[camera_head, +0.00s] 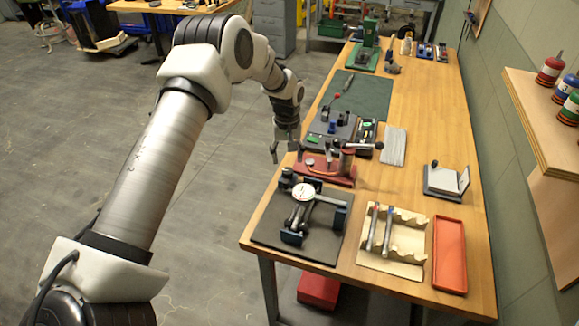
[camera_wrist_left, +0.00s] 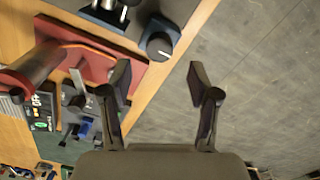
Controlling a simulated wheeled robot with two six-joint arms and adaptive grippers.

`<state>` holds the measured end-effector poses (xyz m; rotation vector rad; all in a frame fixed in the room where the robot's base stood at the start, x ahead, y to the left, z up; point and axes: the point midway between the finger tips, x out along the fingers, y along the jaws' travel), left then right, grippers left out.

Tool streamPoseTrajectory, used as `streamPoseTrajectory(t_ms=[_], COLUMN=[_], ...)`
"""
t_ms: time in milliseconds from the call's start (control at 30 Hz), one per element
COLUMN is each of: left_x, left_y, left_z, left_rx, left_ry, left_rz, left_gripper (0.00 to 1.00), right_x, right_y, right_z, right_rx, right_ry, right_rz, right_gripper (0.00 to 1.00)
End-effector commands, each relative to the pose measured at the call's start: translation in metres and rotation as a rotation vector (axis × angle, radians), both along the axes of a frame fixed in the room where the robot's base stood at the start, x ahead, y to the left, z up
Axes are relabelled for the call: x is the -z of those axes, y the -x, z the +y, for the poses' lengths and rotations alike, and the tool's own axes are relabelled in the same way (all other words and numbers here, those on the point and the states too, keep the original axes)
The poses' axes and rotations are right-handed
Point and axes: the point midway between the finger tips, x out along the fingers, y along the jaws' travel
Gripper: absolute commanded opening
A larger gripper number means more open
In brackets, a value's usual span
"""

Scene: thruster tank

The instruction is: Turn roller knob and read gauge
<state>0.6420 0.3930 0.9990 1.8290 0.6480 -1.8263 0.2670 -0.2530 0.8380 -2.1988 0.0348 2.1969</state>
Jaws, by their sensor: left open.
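The gauge (camera_head: 303,191) has a round white dial and sits on a blue and black roller fixture (camera_head: 292,237) on a dark mat, near the table's left edge. Its reading is too small to make out. The dark roller knob (camera_head: 287,174) is at the fixture's far left corner. In the left wrist view the knob (camera_wrist_left: 158,44) shows a round grey end face, ahead of and between the fingertips. My left gripper (camera_head: 286,152) is open and empty, pointing down just beyond the knob and apart from it. It also shows in the left wrist view (camera_wrist_left: 158,78).
A red stand (camera_head: 325,169) with an upright post is close to the gripper's right. Open floor (camera_head: 215,190) lies left of the table.

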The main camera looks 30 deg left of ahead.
Motion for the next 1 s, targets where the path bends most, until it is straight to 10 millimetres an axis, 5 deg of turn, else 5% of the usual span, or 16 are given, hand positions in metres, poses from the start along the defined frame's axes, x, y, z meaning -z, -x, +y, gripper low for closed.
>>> streamPoseTrajectory(t_ms=[300,533,567,733,1000], left_x=[0.05,0.053,0.053,0.053,0.053], left_y=[0.0,0.0,0.0,0.0,0.0], left_z=[0.0,0.0,0.0,0.0,0.0], left_rx=[0.0,0.0,0.0,0.0,0.007], left_ry=[0.001,0.0,0.001,0.001,0.0], left_rz=[0.001,-0.001,-0.001,-0.001,0.0], left_gripper=[0.61,0.61,0.58,0.02,0.02], right_x=[-0.019,-0.018,-0.018,-0.018,-0.017], right_y=[0.0,0.0,0.0,0.0,0.0], right_z=[0.0,0.0,0.0,0.0,0.0], right_rx=[0.0,0.0,0.0,0.0,0.0], right_ry=[0.0,0.0,0.0,0.0,0.0], right_rz=[-0.001,-0.001,-0.001,-0.001,-0.001], right_gripper=[0.45,0.45,0.45,0.45,0.45])
